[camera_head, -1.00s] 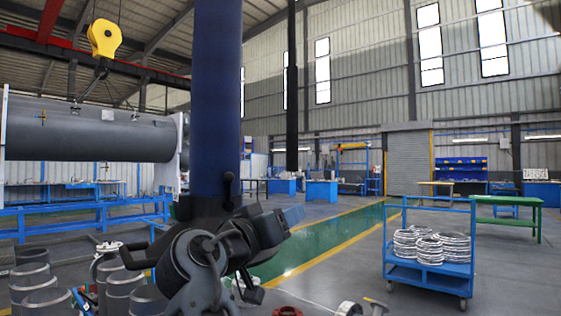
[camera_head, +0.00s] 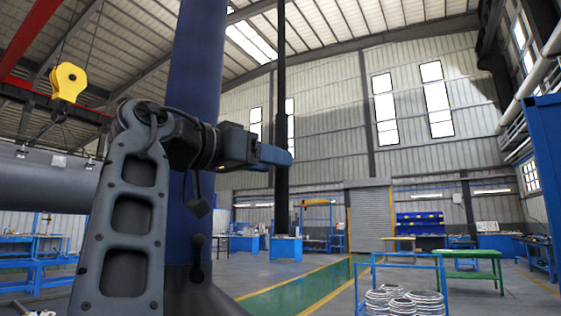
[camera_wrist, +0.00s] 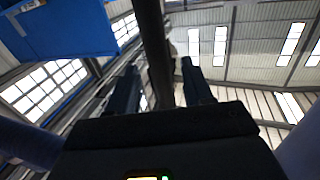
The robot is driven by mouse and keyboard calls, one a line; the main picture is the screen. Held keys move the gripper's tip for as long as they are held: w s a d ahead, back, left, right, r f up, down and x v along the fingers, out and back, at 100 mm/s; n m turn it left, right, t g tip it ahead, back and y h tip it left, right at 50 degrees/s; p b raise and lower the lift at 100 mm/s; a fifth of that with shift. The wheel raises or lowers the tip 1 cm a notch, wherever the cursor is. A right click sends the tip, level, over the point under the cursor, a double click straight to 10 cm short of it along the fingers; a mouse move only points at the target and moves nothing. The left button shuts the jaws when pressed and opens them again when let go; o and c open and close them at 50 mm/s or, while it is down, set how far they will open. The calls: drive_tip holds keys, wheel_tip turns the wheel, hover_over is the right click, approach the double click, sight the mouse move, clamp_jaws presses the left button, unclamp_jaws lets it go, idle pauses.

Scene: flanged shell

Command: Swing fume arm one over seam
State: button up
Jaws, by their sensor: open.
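What looks like the fume arm (camera_head: 195,120) is a thick dark blue tube standing upright left of centre in the head view. It flares into a black hood at the bottom, with a small knobbed handle (camera_head: 198,255). My arm crosses in front of it and hides part of it. The grey shell (camera_head: 45,185) lies level at the far left; I cannot make out its seam. In the wrist view my gripper (camera_wrist: 158,66) is open and points up towards the roof. A dark post (camera_wrist: 152,45) shows between its fingers; I cannot tell how far off.
A yellow crane hook block (camera_head: 68,82) hangs above the shell. A blue cart (camera_head: 365,285) with stacked metal rings stands at the lower right. A thin black post (camera_head: 281,130) rises behind. A large blue panel (camera_head: 546,180) stands at the right edge. The green walkway is clear.

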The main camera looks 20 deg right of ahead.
drive_tip(key=shift+x, duration=1.75)
clamp_jaws()
